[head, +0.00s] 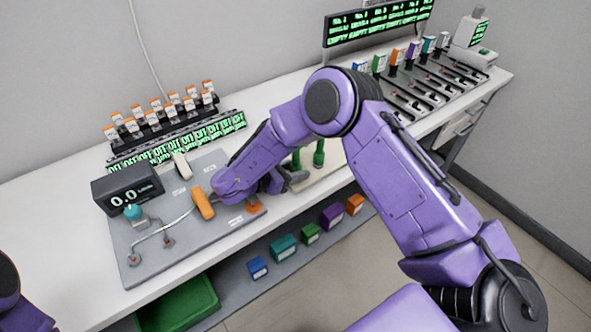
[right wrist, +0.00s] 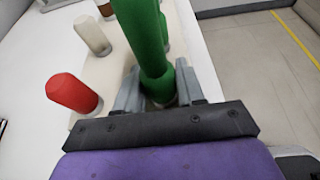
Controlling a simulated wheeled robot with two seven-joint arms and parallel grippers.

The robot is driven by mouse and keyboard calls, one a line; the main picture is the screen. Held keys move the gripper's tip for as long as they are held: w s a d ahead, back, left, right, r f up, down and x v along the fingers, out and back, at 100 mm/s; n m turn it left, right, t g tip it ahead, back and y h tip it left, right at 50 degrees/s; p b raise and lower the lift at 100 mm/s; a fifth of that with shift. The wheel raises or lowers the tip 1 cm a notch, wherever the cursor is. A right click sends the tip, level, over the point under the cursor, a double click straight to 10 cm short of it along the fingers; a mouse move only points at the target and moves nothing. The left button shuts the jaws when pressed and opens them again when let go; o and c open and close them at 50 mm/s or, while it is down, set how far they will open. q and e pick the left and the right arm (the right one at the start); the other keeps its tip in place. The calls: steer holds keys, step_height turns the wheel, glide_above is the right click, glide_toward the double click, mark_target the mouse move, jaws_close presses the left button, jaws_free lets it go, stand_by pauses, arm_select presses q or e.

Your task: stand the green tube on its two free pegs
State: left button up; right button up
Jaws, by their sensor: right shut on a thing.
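The green tube (right wrist: 146,38) rises between the fingers of my right gripper (right wrist: 158,92) in the right wrist view. The gripper is shut on the tube's lower part. In the head view the green tube (head: 319,153) shows as two upright green pieces behind my right arm, whose forearm hides the rest. My right gripper (head: 288,182) is low over the bench there, partly hidden. A pale ring shows at the tube's foot; I cannot tell whether it sits on a peg. A red peg (right wrist: 73,93) and a white peg (right wrist: 92,35) stand left of the tube, apart from it.
The pale board (head: 332,168) lies on the white bench (head: 80,178). A grey panel (head: 140,270) with an orange handle (head: 203,203) and a 0.0 display (head: 127,190) is to the left. Racks of vials (head: 165,112) stand behind. Coloured boxes (head: 284,247) sit on the lower shelf.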

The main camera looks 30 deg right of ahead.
steer(key=shift+f, duration=0.15)
steer(key=o, duration=1.2)
steer(key=shift+a, duration=0.4)
steer(key=b+v, duration=0.3)
steer(key=v, duration=0.6)
steer(key=shift+s+a+r, duration=0.1)
steer(key=shift+a+r, duration=0.25)
steer(key=shift+d, duration=0.1)
